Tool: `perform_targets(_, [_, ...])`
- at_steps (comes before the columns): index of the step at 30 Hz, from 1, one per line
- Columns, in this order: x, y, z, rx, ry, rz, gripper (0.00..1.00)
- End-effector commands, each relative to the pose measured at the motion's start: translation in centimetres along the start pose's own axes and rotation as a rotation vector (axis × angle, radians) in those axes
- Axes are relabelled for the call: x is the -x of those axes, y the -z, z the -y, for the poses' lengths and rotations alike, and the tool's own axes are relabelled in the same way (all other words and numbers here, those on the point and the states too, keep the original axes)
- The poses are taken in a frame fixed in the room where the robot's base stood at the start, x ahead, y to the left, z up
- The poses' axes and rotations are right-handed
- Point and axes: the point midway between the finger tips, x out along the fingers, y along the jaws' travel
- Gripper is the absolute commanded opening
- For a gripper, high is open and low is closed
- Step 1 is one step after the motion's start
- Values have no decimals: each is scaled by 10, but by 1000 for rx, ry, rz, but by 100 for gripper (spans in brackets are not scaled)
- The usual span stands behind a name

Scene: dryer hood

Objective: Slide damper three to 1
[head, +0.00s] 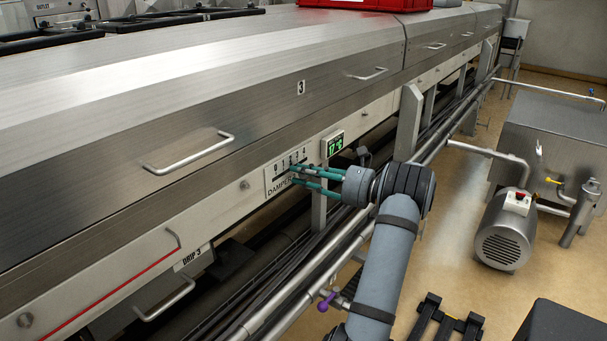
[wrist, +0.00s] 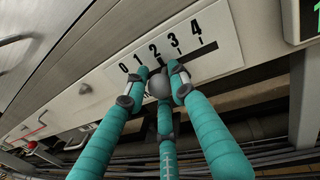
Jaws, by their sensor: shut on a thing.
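The damper panel (head: 270,188) is a white plate on the dryer's side, marked 0 to 4 above a dark slot. It also shows in the wrist view (wrist: 225,58). The damper's round grey knob (wrist: 158,86) sits around the 1 and 2 marks. Its exact setting cannot be told, as fingers cover the slot there. My gripper (head: 293,174), with teal fingers, reaches the panel from the right. In the wrist view my gripper (wrist: 160,84) is shut around the knob. The number after "DAMPER" is hidden behind the fingers.
A green display (head: 333,145) is just right of the panel. A hood handle (head: 188,153) juts out above left, on the hood section marked 3 (head: 301,87). Pipes (head: 300,280) run along the dryer below the panel. A motor (head: 503,232) stands on the floor at right.

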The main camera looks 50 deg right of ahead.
Motion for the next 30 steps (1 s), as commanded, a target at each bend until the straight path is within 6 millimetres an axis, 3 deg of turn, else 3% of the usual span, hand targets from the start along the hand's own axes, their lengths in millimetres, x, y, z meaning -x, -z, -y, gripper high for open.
perform_targets(10, [0, -1, 1, 1, 2, 3, 0])
perform_targets(24, [0, -2, 0, 1, 3, 4, 0])
perform_targets(30, [-2, -4, -11, -1, 3, 4, 0])
